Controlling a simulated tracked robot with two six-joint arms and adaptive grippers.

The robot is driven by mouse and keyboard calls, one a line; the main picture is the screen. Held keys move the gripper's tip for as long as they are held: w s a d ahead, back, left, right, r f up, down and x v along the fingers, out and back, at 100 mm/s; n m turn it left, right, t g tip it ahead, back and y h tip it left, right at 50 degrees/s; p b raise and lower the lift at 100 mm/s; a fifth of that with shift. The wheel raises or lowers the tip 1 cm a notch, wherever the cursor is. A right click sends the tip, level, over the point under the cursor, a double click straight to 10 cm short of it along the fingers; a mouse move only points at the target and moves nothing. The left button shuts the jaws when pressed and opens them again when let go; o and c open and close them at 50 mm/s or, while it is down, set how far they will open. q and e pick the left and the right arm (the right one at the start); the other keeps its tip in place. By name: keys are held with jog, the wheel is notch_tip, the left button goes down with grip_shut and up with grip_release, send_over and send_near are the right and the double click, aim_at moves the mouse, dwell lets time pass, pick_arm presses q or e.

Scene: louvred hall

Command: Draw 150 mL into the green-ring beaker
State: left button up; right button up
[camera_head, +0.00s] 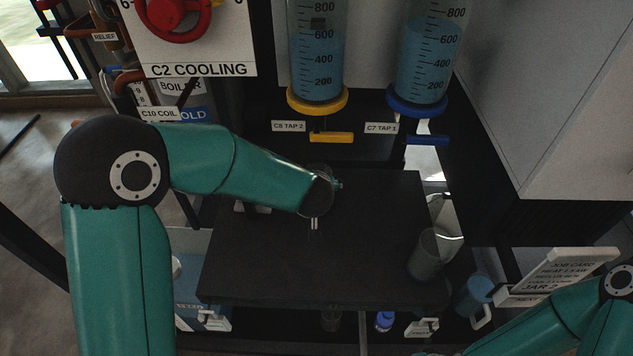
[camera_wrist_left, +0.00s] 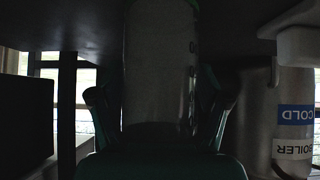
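My left arm reaches over the dark tabletop (camera_head: 300,260) in the head view, its wrist over the upper middle. In the left wrist view my left gripper (camera_wrist_left: 160,100) has its fingers on either side of a grey, see-through cylinder (camera_wrist_left: 158,65), with a green edge at its top right. It may be the green-ring beaker. Whether the fingers touch it is too dark to tell. The wrist hides this spot in the head view. Two graduated columns of blue liquid hang behind: yellow-ringed C8 TAP 2 (camera_head: 317,60) and blue-ringed C7 TAP 1 (camera_head: 426,60). My right gripper is out of view.
A grey clear vessel (camera_head: 427,258) stands at the tabletop's right edge. A yellow tap handle (camera_head: 331,137) and a blue one (camera_head: 427,140) sit below the columns. A blue mug (camera_head: 473,295) and a job card (camera_head: 560,270) are at right. The tabletop's front middle is clear.

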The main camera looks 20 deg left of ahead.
pick_arm(q)
jog(key=shift+r, duration=0.1)
jog(key=shift+r, duration=0.15)
jog(key=shift+p+v, duration=2.35)
jog(key=shift+v, duration=3.6)
jog(key=shift+s, duration=0.1)
